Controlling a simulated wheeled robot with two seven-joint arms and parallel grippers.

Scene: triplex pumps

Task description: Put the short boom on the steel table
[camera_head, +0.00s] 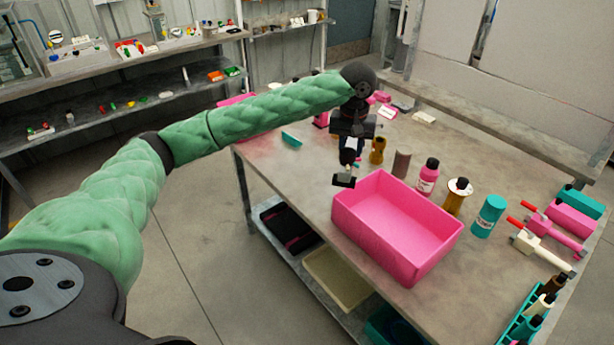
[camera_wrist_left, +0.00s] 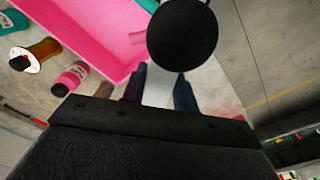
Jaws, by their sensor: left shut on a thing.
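My right gripper is not in view.
The open pink bin (camera_head: 365,229) looks empty. Behind it stand a brown cup (camera_head: 377,151), a grey cylinder (camera_head: 401,163), a pink bottle (camera_head: 428,176), an amber bottle (camera_head: 455,200) and a teal jar (camera_head: 489,216). Red-handled tools (camera_head: 541,250) lie at right. The table's left part is mostly clear.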

